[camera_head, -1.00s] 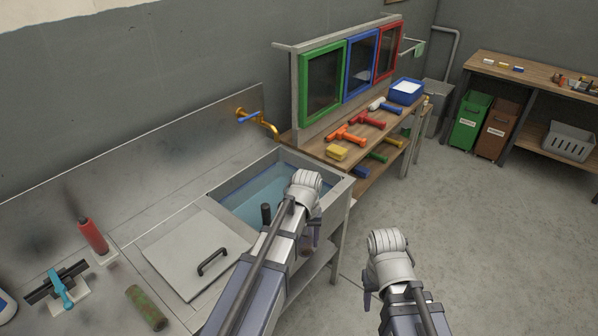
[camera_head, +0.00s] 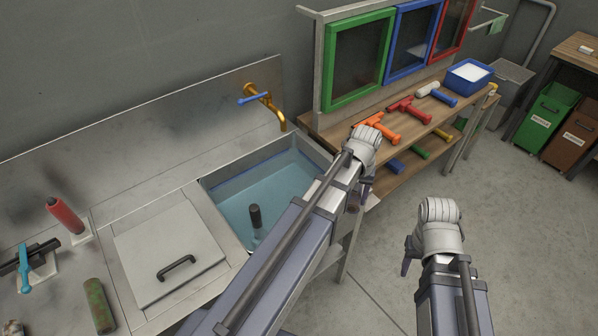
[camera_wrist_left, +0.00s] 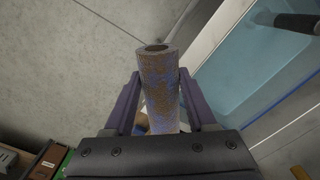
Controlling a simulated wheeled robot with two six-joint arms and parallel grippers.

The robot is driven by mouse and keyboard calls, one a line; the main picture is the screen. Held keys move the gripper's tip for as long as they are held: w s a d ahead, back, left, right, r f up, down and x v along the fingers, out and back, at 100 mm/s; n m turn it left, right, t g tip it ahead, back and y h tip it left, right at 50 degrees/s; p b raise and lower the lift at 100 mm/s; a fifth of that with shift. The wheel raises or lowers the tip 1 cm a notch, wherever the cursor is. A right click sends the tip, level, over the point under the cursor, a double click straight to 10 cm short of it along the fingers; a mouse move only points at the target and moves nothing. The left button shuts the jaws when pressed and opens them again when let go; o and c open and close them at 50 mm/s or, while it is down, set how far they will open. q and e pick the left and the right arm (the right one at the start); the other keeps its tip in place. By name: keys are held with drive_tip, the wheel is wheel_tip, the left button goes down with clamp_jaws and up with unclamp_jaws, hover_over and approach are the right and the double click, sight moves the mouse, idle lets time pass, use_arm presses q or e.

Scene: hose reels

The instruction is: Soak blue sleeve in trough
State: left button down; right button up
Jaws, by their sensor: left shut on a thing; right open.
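My left gripper (camera_wrist_left: 158,82) is shut on a sleeve (camera_wrist_left: 161,95), a tube with blue showing under brown patches, as the left wrist view shows. In the wrist view the trough (camera_wrist_left: 262,65) lies to the right of the sleeve, with floor behind the sleeve. My right gripper (camera_head: 408,257) is open, over the floor.
A brass tap (camera_head: 266,100) with a blue lever is behind the trough. A steel lid (camera_head: 168,243) covers the section to its left. A wooden bench (camera_head: 335,132) holds coloured tools and a blue tub (camera_head: 468,77).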

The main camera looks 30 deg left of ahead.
use_arm(q)
drive_tip(key=s+a+f+m+b, duration=0.1)
drive_tip(key=s+a, duration=0.1)
drive_tip(key=a, duration=0.9)
drive_tip(key=s+a+f+b, duration=0.1)
drive_tip(key=s+a, duration=0.1)
drive_tip(key=a, duration=0.8)
drive_tip(key=f+b, duration=2.4)
drive_tip(key=shift+w+a+f, duration=0.1)
drive_tip(key=shift+w+f, duration=0.05)
drive_tip(key=shift+w, duration=0.1)
drive_tip(key=shift+s+a, duration=0.1)
drive_tip(key=shift+s, duration=0.1)
drive_tip(key=shift+s, duration=0.2)
drive_tip(key=shift+w, duration=0.25)
